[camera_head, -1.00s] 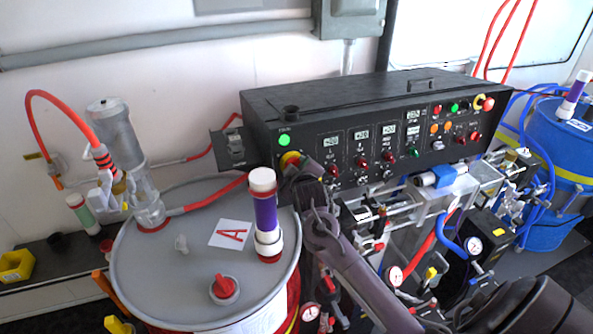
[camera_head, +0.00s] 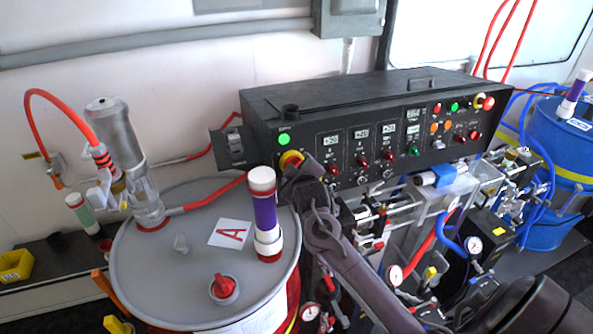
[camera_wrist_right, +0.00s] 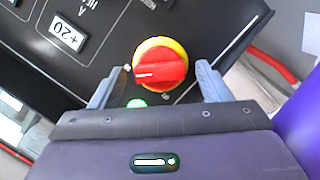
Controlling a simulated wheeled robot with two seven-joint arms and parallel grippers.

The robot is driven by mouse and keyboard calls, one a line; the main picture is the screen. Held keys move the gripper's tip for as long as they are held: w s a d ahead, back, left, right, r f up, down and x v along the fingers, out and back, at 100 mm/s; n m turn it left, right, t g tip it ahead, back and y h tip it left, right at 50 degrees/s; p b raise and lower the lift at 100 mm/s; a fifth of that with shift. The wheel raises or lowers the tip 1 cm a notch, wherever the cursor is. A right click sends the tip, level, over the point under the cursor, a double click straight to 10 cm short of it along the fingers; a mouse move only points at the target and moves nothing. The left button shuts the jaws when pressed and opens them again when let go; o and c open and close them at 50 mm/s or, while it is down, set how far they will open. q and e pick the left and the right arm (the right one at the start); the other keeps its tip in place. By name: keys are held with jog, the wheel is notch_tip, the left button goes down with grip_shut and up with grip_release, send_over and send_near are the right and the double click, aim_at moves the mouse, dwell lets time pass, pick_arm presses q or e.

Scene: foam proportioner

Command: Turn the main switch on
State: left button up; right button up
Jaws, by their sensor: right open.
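The main switch is a red rotary knob on a yellow round plate (camera_head: 291,158), at the left end of the black control panel's front. In the right wrist view the red knob (camera_wrist_right: 160,68) shows whole, its white mark lying roughly level and to the left. My right gripper (camera_head: 299,172) is right at the switch and hides its lower part in the head view. In the wrist view its two grey fingers (camera_wrist_right: 158,84) are apart, one on each side of the knob, with a gap to it on both sides. My left gripper is out of view.
A lit green lamp (camera_head: 284,140) sits just above the switch. A grey drum (camera_head: 150,255) with a purple-banded cylinder (camera_head: 265,212) stands close to the left of my right arm. Valves, hoses and gauges (camera_head: 393,275) crowd the space below the panel.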

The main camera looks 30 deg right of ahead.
jog(key=b+v, duration=0.2)
jog(key=v, duration=0.5)
jog(key=shift+f, duration=0.1)
dwell(0.4)
